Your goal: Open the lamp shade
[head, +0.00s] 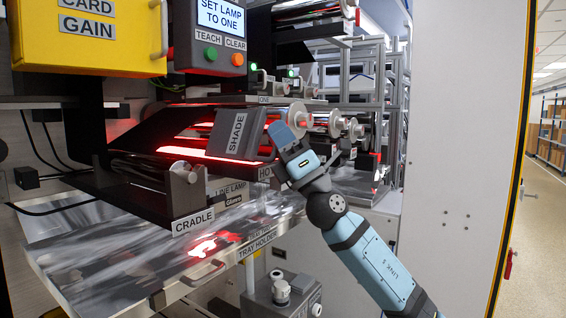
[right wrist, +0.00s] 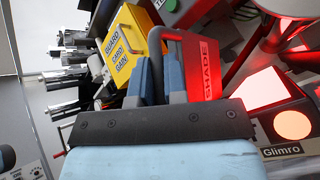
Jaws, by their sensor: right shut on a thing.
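The lamp shade (head: 240,134) is a dark grey block labelled SHADE, tilted above the glowing red line lamp in the head view. In the right wrist view the shade (right wrist: 208,72) is lit red and has a grey loop handle (right wrist: 157,45). My right gripper (head: 284,138) is at the shade's right side. In the right wrist view its two blue fingers (right wrist: 160,82) are shut on the handle, one on each side of the bar. The fingers hide part of the handle.
The cradle (head: 192,222) and a shiny tray (head: 75,250) lie below and left. A yellow guard box (head: 120,50) and the sign panel (head: 218,22) hang above. Rollers (head: 330,122) stand close behind my right gripper. The aisle (head: 545,220) at right is clear.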

